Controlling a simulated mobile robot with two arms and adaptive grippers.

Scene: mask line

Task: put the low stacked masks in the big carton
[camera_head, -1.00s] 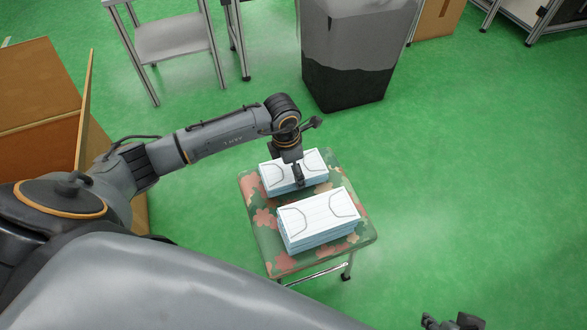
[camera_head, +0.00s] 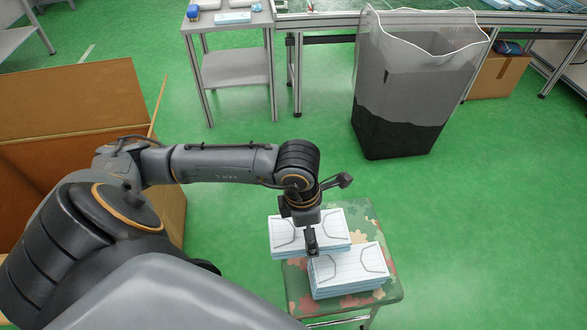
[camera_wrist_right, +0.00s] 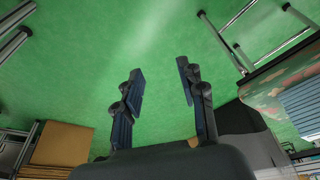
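Two stacks of pale blue-white masks are at a small stool (camera_head: 385,245) with a camouflage top. My left gripper (camera_head: 308,236) is shut on the far, lower mask stack (camera_head: 335,232), with one finger showing at its near edge. This stack appears raised a little off the stool, and its left end overhangs the stool's edge. The other mask stack (camera_head: 345,275) rests on the stool in front. The big carton (camera_head: 70,95), brown with raised flaps, stands at the left, partly hidden by my left arm. My right gripper (camera_wrist_right: 160,92) is open and empty.
A grey bin with a clear liner (camera_head: 405,100) stands behind the stool. A metal side table (camera_head: 235,65) and a long bench are at the back. A smaller carton (camera_head: 497,75) is at the back right. Green floor lies clear between stool and big carton.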

